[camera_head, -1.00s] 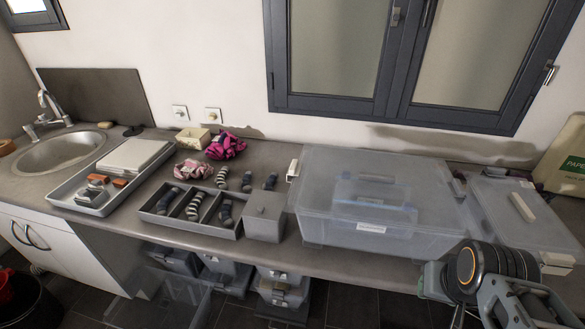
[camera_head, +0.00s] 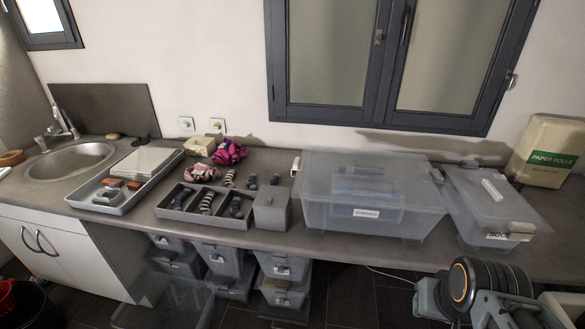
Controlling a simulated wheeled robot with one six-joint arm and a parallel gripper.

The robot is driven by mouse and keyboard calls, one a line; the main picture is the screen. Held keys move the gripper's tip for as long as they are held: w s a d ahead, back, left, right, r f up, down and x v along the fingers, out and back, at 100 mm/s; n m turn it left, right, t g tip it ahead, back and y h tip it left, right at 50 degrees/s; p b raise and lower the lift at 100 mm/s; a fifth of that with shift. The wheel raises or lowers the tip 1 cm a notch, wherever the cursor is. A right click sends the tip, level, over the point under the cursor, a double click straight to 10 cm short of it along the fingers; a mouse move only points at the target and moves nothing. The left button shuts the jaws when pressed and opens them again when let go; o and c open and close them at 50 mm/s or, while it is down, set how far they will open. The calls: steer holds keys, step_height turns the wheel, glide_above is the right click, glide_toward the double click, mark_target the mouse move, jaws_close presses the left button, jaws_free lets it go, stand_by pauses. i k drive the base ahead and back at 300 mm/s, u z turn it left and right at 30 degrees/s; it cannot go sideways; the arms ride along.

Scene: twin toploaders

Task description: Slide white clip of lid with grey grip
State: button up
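Two clear lidded boxes stand side by side on the counter. The larger box (camera_head: 325,213) has a white clip (camera_head: 296,165) at its lid's left end and a greyish clip (camera_head: 437,176) at its right end. The smaller box (camera_head: 475,215), right of it, has a pale, light grey grip bar (camera_head: 494,190) on its lid. Whether the clips are latched is too small to tell. My arm shows at the lower right; my gripper's fingers are not visible.
A grey divided tray (camera_head: 190,213) with rolled socks and a small grey box (camera_head: 271,210) stand left of the boxes. A paper rolls bag (camera_head: 545,150) stands at the back right. Counter (camera_head: 540,255) is bare in front of the smaller box. Several bins sit below.

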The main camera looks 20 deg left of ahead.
mark_target(297, 165)
steer(key=u, duration=1.25)
